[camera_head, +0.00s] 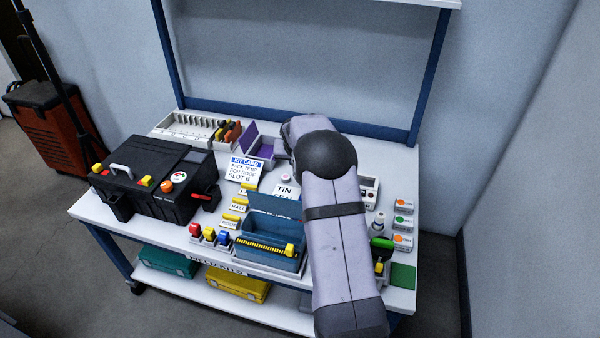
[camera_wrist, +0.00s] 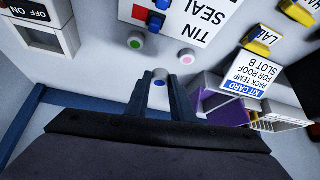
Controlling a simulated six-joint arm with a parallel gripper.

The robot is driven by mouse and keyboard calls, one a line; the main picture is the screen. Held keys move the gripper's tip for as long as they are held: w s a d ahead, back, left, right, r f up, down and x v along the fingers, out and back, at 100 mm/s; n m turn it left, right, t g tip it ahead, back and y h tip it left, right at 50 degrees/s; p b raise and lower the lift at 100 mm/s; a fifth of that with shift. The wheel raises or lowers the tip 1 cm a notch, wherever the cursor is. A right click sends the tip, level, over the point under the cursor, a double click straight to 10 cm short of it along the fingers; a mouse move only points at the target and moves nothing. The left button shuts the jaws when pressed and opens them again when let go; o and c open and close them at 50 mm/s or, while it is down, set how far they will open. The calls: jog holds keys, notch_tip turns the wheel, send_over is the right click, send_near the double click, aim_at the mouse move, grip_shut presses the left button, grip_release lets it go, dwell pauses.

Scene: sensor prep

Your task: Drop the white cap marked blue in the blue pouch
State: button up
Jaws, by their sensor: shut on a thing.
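In the wrist view, my gripper (camera_wrist: 161,88) is shut on a white cap marked blue (camera_wrist: 160,76). The cap sits between the fingertips, with its blue dot facing the camera. I cannot tell how far it is above the bench. The blue pouch (camera_head: 262,256) stands open at the front middle of the bench in the head view, with a yellow zip and a raised back flap. It is not in the wrist view. In the head view, my arm hides the gripper's fingertips and the held cap.
A cap marked green (camera_wrist: 136,41) and one marked pink (camera_wrist: 187,58) lie nearby, beside the TIN SEAL card (camera_wrist: 200,22). The kit card (camera_head: 245,170) and a purple-lidded box (camera_head: 262,148) stand near the gripper. A black case (camera_head: 150,185) fills the bench's left side.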

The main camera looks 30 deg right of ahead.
jog(key=s+a+r+n+y+p, duration=0.15)
jog(key=s+a+r+p, duration=0.25)
jog(key=a+r+p, duration=0.5)
jog(key=s+a+r+n+t+y+p, duration=0.15)
jog(key=s+a+r+p, duration=0.3)
jog(key=r+p, duration=0.9)
jog(key=s+a+r+n+g+p, duration=0.1)
jog(key=s+a+r+n+p, duration=0.25)
jog(key=a+r+p, duration=0.55)
jog(key=shift+s+d+f+n+t+y+b, duration=0.1)
jog(key=shift+s+d+f+n+y+b, duration=0.35)
jog(key=shift+f+b, duration=2.55)
jog(key=shift+s+d+f+n+t+y+b, duration=0.15)
jog(key=shift+s+d+f+n+b, duration=0.5)
jog(key=shift+f, duration=4.7)
jog(key=shift+s+d+f+n+y+b, duration=0.25)
jog(key=shift+s+f+b, duration=1.05)
jog(key=shift+f, duration=2.9)
jog(key=shift+w+f+b, duration=0.1)
jog(key=shift+w+b, duration=0.4)
jog(key=shift+b, duration=0.05)
